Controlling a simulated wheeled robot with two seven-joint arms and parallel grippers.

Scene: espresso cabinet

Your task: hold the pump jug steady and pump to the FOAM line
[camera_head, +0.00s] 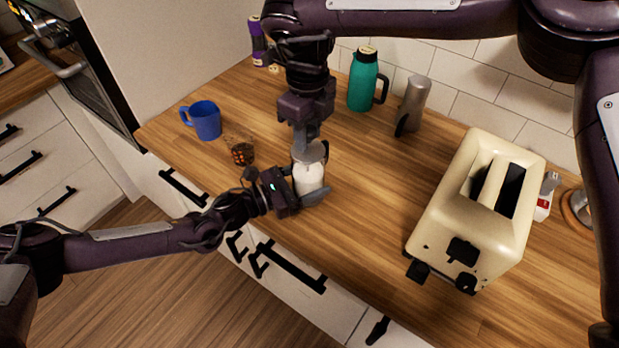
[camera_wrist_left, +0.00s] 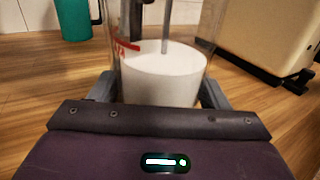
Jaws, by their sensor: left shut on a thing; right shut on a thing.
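The pump jug (camera_head: 308,178) stands on the counter, clear-walled with white milk or foam inside. My left gripper (camera_head: 303,188) is shut around its lower body. In the left wrist view the jug (camera_wrist_left: 165,80) sits between the left fingers (camera_wrist_left: 160,92), with a thin rod going down into the white. A red mark (camera_wrist_left: 124,46) on the wall lies close to the white's top edge; its lettering is not readable. My right gripper (camera_head: 308,138) points down over the jug, shut on the pump's top, which it mostly hides.
A glass of dark drink (camera_head: 241,152) and a blue mug (camera_head: 205,121) stand left of the jug. A teal flask (camera_head: 363,82) and a steel container (camera_head: 413,101) stand behind. A cream toaster (camera_head: 445,215) is at right. Counter between jug and toaster is clear.

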